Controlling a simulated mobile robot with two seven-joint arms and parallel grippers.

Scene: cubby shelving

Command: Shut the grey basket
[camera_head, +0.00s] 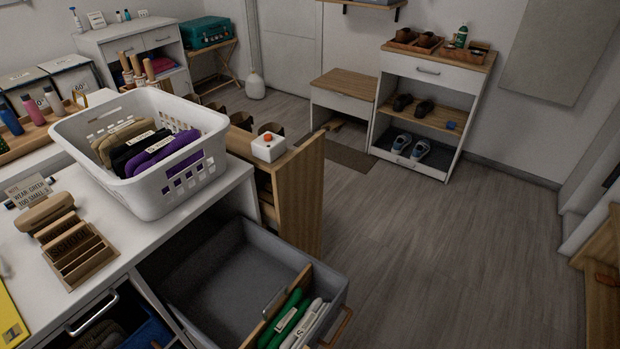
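The grey basket (262,242) is a deep, drawer-like bin in the white cabinet under the counter. It stands pulled out to the right, well clear of the cabinet front, and I look down into it. A tan handle (341,325) is on its outer front. A wooden divider (275,308) crosses its near part, beside green (288,319) and white (307,325) labelled items. The rest of its visible floor is bare. Neither of my grippers is in view.
A white laundry basket (185,194) with folded items stands on the counter (115,243). A tall wooden-fronted pull-out (305,190) sticks out just beyond the grey basket. The wood floor (455,265) to the right is clear.

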